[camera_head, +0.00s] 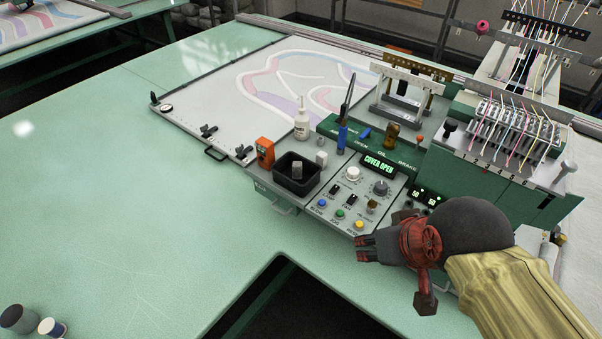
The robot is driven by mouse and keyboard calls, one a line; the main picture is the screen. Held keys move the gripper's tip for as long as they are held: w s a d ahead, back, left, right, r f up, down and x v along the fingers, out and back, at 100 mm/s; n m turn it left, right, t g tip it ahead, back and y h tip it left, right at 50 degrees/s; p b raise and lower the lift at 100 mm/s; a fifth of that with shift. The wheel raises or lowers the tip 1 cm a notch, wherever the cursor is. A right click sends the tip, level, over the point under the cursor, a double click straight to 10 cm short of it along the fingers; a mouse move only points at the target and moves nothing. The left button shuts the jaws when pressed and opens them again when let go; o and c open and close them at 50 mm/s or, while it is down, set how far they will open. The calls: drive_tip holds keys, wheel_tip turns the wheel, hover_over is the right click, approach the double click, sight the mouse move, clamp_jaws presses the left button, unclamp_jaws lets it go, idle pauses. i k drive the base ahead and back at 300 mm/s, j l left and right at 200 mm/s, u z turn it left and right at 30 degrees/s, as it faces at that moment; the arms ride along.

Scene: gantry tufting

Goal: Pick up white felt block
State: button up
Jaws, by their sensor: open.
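A small white block (321,158), which looks like the white felt block, stands on the grey control panel just right of a black tray. My gripper (364,248) is at the lower right, beside the front right part of the panel. Its dark fingers point left and are open with nothing visible between them. It is apart from the block, which lies farther back and to the left. The block is not covered by anything.
The black tray (297,183) holds a small pale piece. An orange device (265,152), a white bottle (302,126) and a blue-handled tool (342,136) stand close around the block. Knobs and buttons lie between block and gripper. The green table (130,200) is mostly clear at left.

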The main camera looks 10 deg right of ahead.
sight(321, 157)
drive_tip(key=i+j+z, duration=0.1)
drive_tip(key=i+j, duration=0.15)
drive_tip(key=j, duration=0.15)
drive_tip(key=i+j+z, duration=0.15)
drive_tip(key=j, duration=0.25)
drive_tip(key=i+j+z, duration=0.1)
drive_tip(key=i+j, duration=0.25)
drive_tip(key=j, duration=0.1)
